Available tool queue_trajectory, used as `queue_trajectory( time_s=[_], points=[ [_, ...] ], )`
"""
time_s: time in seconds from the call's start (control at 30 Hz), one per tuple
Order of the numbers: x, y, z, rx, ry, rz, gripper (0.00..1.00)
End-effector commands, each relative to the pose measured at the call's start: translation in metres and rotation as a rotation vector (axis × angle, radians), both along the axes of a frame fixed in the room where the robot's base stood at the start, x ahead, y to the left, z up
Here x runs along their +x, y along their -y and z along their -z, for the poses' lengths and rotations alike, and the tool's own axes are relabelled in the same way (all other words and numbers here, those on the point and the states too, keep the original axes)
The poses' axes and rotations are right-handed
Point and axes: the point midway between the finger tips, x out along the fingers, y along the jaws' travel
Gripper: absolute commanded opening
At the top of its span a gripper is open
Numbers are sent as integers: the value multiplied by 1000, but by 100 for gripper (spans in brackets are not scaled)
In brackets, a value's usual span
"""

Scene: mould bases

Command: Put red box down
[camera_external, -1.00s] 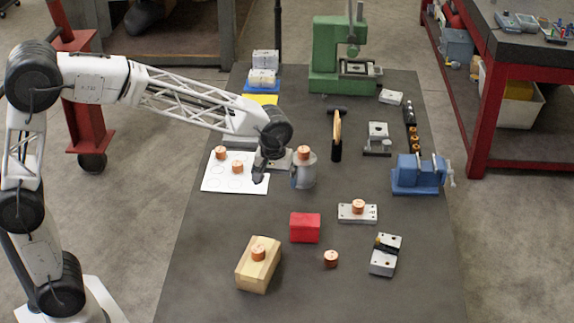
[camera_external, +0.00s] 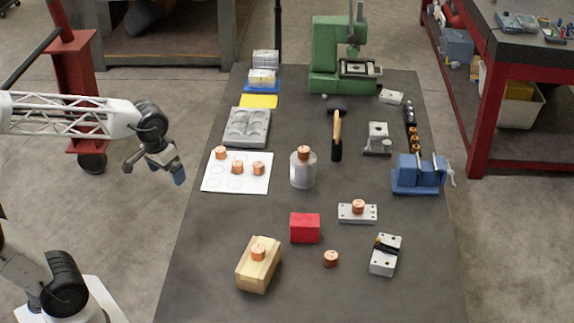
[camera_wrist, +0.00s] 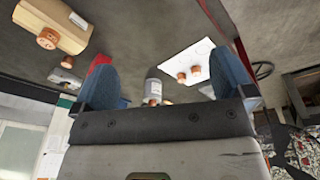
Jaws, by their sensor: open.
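The red box (camera_external: 305,228) sits on the dark table in the external view, in front of the grey cylinder and behind the wooden block. In the wrist view a small red part of it (camera_wrist: 99,62) shows beside the left finger, and the rest is hidden. My gripper (camera_external: 157,178) is off the table's left edge, raised and well apart from the box. In the wrist view its two blue-tipped fingers (camera_wrist: 166,82) are spread wide with nothing held between them.
A white sheet (camera_external: 256,184) with several copper pieces lies near the table's left edge. A grey cylinder (camera_external: 303,171) topped with copper stands right of it. A wooden block (camera_external: 258,264), a copper piece (camera_external: 331,259) and metal blocks (camera_external: 384,255) surround the box. A blue vise (camera_external: 417,175) is at right.

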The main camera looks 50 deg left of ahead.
Motion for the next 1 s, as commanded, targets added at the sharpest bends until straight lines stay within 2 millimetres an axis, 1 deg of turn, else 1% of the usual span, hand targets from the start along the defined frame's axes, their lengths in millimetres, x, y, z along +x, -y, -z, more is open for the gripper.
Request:
queue_trajectory(
  time_s=[0.03, 0.2, 0.3, 0.43, 0.5, 0.63, 1.0],
  points=[
    [-14, -6, 1, 5, 9, 17, 100],
    [-57, -23, 9, 23, 35, 93, 100],
    [-78, -29, 16, 35, 46, 132, 100],
    [-97, -35, 22, 46, 57, 168, 100],
    [-103, -37, 24, 50, 60, 181, 100],
    [-108, -38, 26, 54, 62, 192, 100],
    [-108, -38, 26, 54, 62, 193, 100]
  ],
)
